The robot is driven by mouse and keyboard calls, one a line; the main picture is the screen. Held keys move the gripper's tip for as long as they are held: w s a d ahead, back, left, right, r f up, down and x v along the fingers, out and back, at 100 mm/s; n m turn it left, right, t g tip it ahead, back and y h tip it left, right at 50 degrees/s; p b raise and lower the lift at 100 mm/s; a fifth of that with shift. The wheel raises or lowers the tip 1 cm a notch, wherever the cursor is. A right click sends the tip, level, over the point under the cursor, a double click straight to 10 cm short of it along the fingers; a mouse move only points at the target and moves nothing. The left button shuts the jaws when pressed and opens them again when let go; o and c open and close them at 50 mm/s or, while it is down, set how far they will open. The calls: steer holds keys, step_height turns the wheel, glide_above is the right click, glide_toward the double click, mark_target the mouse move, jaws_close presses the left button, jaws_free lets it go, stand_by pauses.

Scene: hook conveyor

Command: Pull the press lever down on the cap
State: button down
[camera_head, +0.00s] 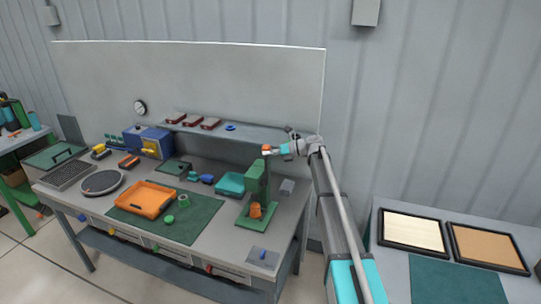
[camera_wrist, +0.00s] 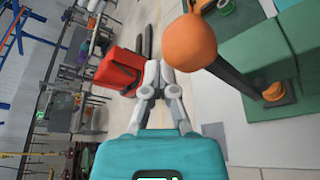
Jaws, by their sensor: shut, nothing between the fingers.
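The green press (camera_head: 256,180) stands at the right end of the workbench on a green base plate. Its lever has an orange ball knob (camera_head: 266,148) at the top, and the lever is raised. In the wrist view the knob (camera_wrist: 190,42) is large and close, with a dark rod running to an orange pivot on the green body. An orange piece (camera_head: 256,210) sits low at the press; the cap itself I cannot make out for sure. My gripper (camera_wrist: 158,72) is shut and empty, beside the knob; whether it touches the knob I cannot tell.
An orange tray (camera_head: 145,198) and small green parts lie on a dark green mat left of the press. A shelf (camera_head: 220,130) runs behind.

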steer(key=shift+w, duration=0.15)
steer(key=s, duration=0.4)
steer(key=d, duration=0.8)
steer(key=shift+s+d, duration=0.25)
steer(key=shift+s, duration=0.05)
